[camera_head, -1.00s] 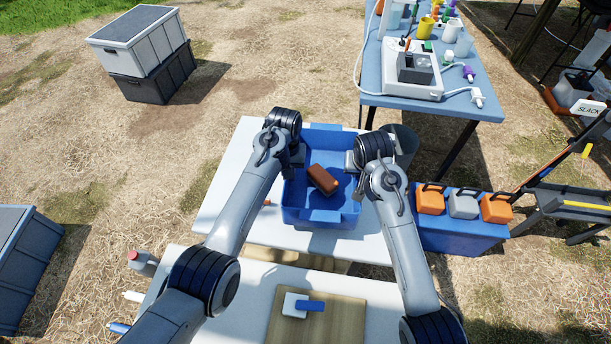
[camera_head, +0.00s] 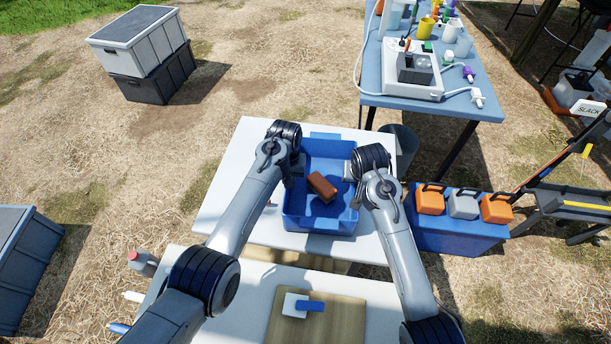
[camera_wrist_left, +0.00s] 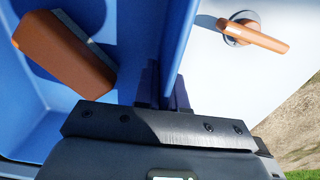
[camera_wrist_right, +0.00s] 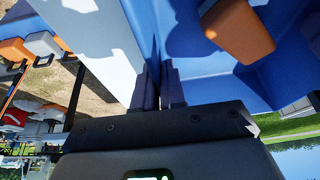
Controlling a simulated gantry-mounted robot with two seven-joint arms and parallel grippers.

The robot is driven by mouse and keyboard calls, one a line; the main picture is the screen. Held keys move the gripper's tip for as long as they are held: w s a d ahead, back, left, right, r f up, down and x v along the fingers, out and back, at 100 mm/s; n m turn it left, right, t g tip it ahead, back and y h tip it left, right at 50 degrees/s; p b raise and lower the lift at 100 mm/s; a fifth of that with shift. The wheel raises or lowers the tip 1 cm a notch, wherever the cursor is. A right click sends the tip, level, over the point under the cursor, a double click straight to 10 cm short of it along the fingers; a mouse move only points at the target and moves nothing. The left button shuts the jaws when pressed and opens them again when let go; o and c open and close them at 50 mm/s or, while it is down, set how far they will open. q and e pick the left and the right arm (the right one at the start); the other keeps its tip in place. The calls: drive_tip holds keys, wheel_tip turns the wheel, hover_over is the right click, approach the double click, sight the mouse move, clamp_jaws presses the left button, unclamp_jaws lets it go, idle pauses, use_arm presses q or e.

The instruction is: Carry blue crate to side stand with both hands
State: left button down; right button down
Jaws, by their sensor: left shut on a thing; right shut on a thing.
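The blue crate (camera_head: 320,222) is over the white table (camera_head: 225,195), with a reddish-brown block (camera_head: 321,186) inside. Whether its base touches the tabletop is hidden. My left gripper (camera_head: 297,166) is shut on the crate's left wall; the left wrist view shows its fingers (camera_wrist_left: 163,85) on the blue wall (camera_wrist_left: 185,45). My right gripper (camera_head: 349,170) is shut on the opposite wall; the right wrist view shows its fingers (camera_wrist_right: 158,88) on that wall (camera_wrist_right: 145,35). The crate looks about level. I cannot tell which surface is the side stand.
An orange-handled piece (camera_wrist_left: 255,35) is on the white surface beside the crate. A grey bucket (camera_head: 402,145) stands behind right. A blue box (camera_head: 455,235) with orange and grey cases is at right. A nearer white table holds a wooden board (camera_head: 340,325).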

use_arm(q)
drive_tip(key=c, duration=1.7)
unclamp_jaws()
drive_tip(key=shift+f, duration=0.25)
use_arm(e)
drive_tip(key=c, duration=1.7)
unclamp_jaws()
drive_tip(key=shift+f, duration=0.25)
use_arm(q)
drive_tip(key=o, duration=0.5)
use_arm(e)
drive_tip(key=o, duration=0.5)
use_arm(q)
drive_tip(key=shift+r, duration=0.1)
use_arm(e)
drive_tip(key=shift+r, duration=0.1)
use_arm(q)
wheel_tip(320, 180, up, 11)
drive_tip(key=shift+f, duration=0.2)
drive_tip(key=shift+r, duration=0.55)
use_arm(e)
drive_tip(key=shift+r, duration=0.1)
use_arm(q)
drive_tip(key=shift+r, duration=0.1)
use_arm(e)
drive_tip(key=shift+s+r, duration=0.1)
drive_tip(key=shift+r, duration=0.25)
drive_tip(key=v, duration=1.1)
drive_tip(key=shift+s, duration=0.1)
